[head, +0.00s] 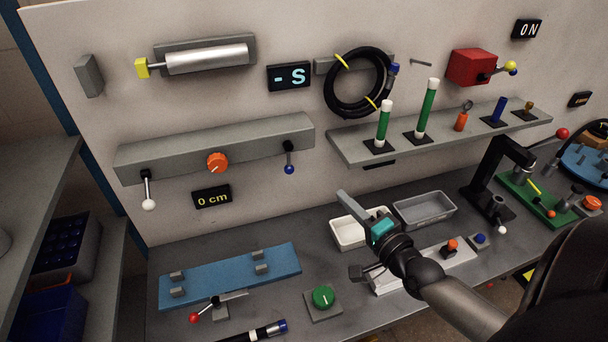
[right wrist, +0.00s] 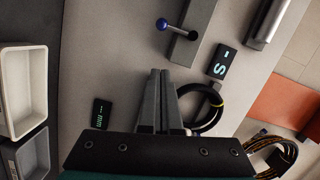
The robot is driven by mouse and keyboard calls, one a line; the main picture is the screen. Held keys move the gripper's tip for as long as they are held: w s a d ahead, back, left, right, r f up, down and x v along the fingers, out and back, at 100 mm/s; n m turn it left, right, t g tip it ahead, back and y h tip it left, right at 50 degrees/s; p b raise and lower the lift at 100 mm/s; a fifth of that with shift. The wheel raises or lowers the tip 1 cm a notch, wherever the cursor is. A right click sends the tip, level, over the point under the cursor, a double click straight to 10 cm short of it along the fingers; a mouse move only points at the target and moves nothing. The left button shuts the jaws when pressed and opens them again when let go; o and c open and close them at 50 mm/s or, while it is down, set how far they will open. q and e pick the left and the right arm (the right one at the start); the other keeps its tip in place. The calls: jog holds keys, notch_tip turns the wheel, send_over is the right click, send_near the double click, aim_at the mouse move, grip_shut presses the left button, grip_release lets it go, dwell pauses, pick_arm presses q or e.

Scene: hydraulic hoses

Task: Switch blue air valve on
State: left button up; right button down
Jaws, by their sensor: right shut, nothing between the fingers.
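My right gripper (head: 345,200) is in front of the wall, to the right of and lower than the knob in the head view. Its fingers (right wrist: 160,72) are together, empty and apart from the knob. My left gripper is not in view.
A coiled black hose (head: 358,82) hangs at right. A shelf (head: 440,130) juts out. White (head: 352,235) and grey (head: 425,209) trays sit below. The wall below the blue knob is clear.

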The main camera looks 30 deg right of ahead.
jog(key=shift+w, duration=0.1)
send_near(289, 160)
jog(key=w+d+f, duration=0.2)
jog(key=w+d, duration=0.2)
jog(key=d, duration=0.1)
jog(key=shift+w+a+f+p, duration=0.3)
jog(key=shift+w+a, duration=0.25)
jog(key=shift+a, duration=0.2)
jog(key=shift+w+a+f+p, duration=0.3)
jog(key=shift+w+a, duration=0.25)
jog(key=shift+a, duration=0.2)
jog(key=shift+a+f+m+b, duration=0.1)
jog(key=shift+a+m+b, duration=0.2)
jog(key=shift+b, duration=0.1)
